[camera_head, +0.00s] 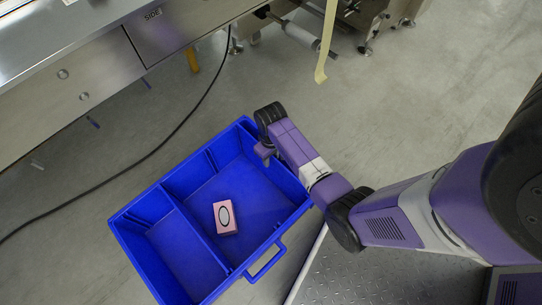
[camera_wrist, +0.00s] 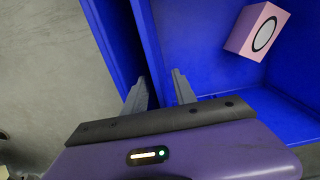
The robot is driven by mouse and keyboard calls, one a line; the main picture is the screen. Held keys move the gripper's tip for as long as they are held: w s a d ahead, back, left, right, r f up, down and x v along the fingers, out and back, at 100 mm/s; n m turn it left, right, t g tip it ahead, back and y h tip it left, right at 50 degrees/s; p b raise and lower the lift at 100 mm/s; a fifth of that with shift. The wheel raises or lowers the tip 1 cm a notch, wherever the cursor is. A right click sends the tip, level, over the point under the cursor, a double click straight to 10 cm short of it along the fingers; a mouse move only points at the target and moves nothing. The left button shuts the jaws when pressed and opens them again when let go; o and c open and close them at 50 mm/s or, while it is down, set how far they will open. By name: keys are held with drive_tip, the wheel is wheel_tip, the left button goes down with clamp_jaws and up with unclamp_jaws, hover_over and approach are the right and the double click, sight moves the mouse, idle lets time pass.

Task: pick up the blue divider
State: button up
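A blue tote (camera_head: 150,195) stands on the floor with blue upright panels inside. One divider (camera_head: 197,232) crosses it left of a pink box. In the wrist view, an upright blue panel (camera_wrist: 148,45), seemingly the divider beside the gripper, stands just inside the tote's outer wall (camera_wrist: 112,42). My gripper (camera_head: 265,152) is at the tote's far right side, pointing down. In the wrist view my gripper (camera_wrist: 160,94) is open, its fingers apart with the panel's edge appearing between them. Whether either finger touches it cannot be told.
The pink box (camera_head: 225,217) with a white oval lies in the tote; it also shows in the wrist view (camera_wrist: 257,32). A steel machine (camera_head: 95,65) stands at upper left. A black cable (camera_head: 135,160) crosses the floor.

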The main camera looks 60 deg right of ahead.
drive_tip(key=shift+f, duration=0.65)
drive_tip(key=shift+c, duration=0.2)
clamp_jaws()
idle(0.8)
